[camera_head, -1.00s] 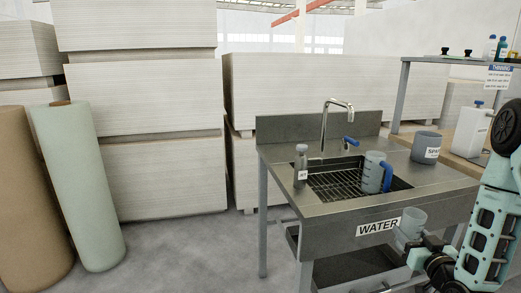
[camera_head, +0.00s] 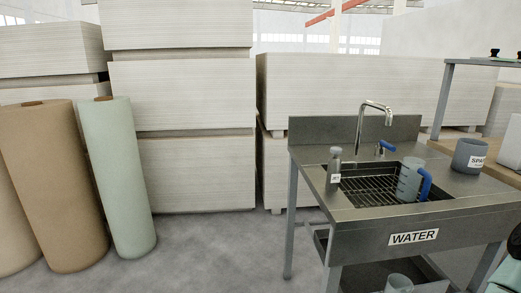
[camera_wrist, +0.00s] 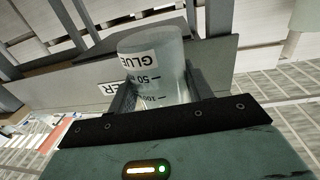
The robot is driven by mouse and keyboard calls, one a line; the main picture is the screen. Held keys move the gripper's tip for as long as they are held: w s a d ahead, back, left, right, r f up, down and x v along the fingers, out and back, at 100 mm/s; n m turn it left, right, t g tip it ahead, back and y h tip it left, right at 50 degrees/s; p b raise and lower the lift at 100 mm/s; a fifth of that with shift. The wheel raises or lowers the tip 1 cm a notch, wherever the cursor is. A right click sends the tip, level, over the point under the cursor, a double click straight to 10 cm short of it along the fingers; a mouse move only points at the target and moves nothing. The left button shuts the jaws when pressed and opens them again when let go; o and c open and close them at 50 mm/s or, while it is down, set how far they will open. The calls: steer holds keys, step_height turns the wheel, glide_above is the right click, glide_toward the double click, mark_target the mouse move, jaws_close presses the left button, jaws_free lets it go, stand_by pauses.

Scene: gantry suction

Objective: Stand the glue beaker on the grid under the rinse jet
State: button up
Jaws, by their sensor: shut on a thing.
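The glue beaker (camera_wrist: 150,65) is clear, with a GLUE label and volume marks. In the wrist view it sits between the fingers of my gripper (camera_wrist: 158,88), which is shut on it. A clear cup rim (camera_head: 398,284), seemingly this beaker, shows at the bottom edge of the head view, in front of and below the sink top. The wire grid (camera_head: 365,188) lies in the steel sink, under the curved tap spout (camera_head: 375,106). A measuring jug (camera_head: 408,180) with a blue handle stands on the grid's right part.
A small grey labelled bottle (camera_head: 335,165) stands at the sink's left rim. A grey labelled pot (camera_head: 469,156) stands on the right worktop. The sink front bears a WATER sign (camera_head: 413,237). Rolls (camera_head: 120,180) and board stacks stand left and behind. The grid's left part is clear.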

mark_target(399, 282)
steer(key=shift+s+a+f, duration=0.25)
steer(key=shift+a+f, duration=0.4)
steer(key=shift+a, duration=0.1)
steer(key=shift+s+a+f, duration=0.15)
steer(key=shift+a+f, duration=0.05)
steer(key=shift+f, duration=0.1)
steer(key=shift+s+f, duration=0.1)
steer(key=shift+f, duration=0.15)
steer(key=shift+r, duration=0.3)
step_height(399, 282, up, 10)
steer(key=p, duration=0.9)
steer(key=shift+d+p, duration=0.1)
steer(key=shift+p, duration=0.3)
steer(key=shift+w, duration=0.25)
